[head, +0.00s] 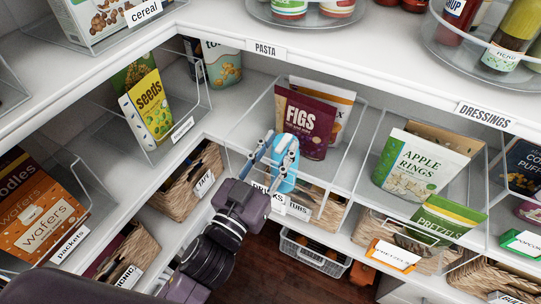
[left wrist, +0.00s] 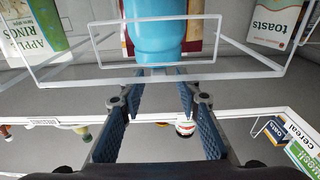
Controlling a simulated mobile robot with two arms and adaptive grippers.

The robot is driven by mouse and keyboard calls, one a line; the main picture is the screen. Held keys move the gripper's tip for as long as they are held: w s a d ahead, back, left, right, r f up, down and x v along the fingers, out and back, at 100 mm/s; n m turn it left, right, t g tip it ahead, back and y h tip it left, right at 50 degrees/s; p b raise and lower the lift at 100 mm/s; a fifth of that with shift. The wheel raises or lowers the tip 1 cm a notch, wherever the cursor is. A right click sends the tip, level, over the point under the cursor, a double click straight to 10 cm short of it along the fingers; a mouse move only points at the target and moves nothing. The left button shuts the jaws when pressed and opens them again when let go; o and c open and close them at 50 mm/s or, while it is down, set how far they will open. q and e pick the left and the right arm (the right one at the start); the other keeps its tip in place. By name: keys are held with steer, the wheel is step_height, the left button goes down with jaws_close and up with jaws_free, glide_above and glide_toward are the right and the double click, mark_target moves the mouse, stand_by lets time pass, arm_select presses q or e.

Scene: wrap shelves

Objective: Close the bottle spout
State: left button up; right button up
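A blue bottle (head: 284,165) stands at the front of a clear bin on the middle shelf, in front of the dark red FIGS pouch. In the left wrist view the bottle (left wrist: 156,38) shows at the top centre, beyond the fingertips; its far end is cut off by the frame. I cannot make out the spout or its state. My left gripper (head: 273,152) overlaps the bottle in the head view. In the left wrist view the left gripper (left wrist: 164,92) has its fingers apart with nothing between them. My right gripper is in neither view.
A clear bin (left wrist: 265,52) edges the bottle's place. The FIGS pouch (head: 305,122) is close behind. To the right are an Apple Rings pouch (head: 420,168) and a Pretzels pouch (head: 446,216). The upper shelf edge (head: 350,72) overhangs. A wicker basket (head: 187,187) sits lower left.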

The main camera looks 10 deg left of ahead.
arm_select(q)
steer(key=v, duration=1.2)
stand_by(0.5)
